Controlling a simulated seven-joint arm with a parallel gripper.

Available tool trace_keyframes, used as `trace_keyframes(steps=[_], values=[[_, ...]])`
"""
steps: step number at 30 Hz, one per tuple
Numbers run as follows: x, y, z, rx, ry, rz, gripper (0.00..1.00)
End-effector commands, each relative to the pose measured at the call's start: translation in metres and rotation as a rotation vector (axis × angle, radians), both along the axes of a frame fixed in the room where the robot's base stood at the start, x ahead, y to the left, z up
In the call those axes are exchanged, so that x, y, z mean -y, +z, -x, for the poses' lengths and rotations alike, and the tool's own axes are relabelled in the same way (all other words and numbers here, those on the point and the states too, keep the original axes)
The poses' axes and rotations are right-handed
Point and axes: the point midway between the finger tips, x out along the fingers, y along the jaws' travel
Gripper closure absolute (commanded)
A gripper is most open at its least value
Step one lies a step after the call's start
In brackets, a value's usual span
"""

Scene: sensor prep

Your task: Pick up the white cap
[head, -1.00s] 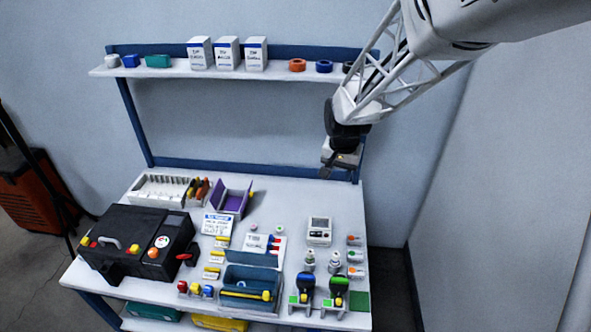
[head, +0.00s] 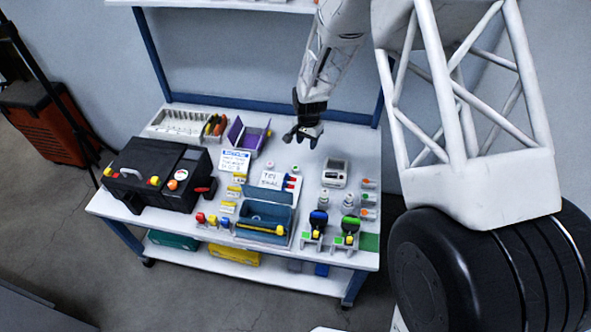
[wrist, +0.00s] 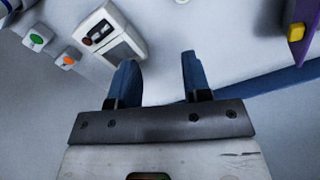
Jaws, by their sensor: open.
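My gripper (head: 300,137) hangs over the back middle of the table in the head view, open and empty. In the wrist view its two blue fingers (wrist: 160,78) stand apart with only bare white tabletop between them. Two small round pieces lie on the table below and in front of it: one whitish with a pinkish tint (head: 270,165) and one whitish-green (head: 295,168). They are too small to tell which, if either, is the white cap. Two small bottles with pale tops (head: 323,199) stand farther right. No white cap shows clearly in the wrist view.
A white meter (head: 335,173) stands right of the gripper and also shows in the wrist view (wrist: 112,38). A black case (head: 150,175), a blue tray (head: 265,218) and two stands with blue and green tools (head: 347,225) fill the front.

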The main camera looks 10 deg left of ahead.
Motion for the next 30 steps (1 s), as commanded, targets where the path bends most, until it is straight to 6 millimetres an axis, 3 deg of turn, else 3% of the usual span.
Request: trace_keyframes(steps=[3, 10, 30], values=[[-0.017, -0.033, -0.004, -0.01, -0.013, 0.004, 0.56], [-0.036, -0.071, -0.007, -0.019, -0.032, 0.007, 0.56], [-0.04, -0.089, -0.007, -0.021, -0.037, 0.008, 0.56]])
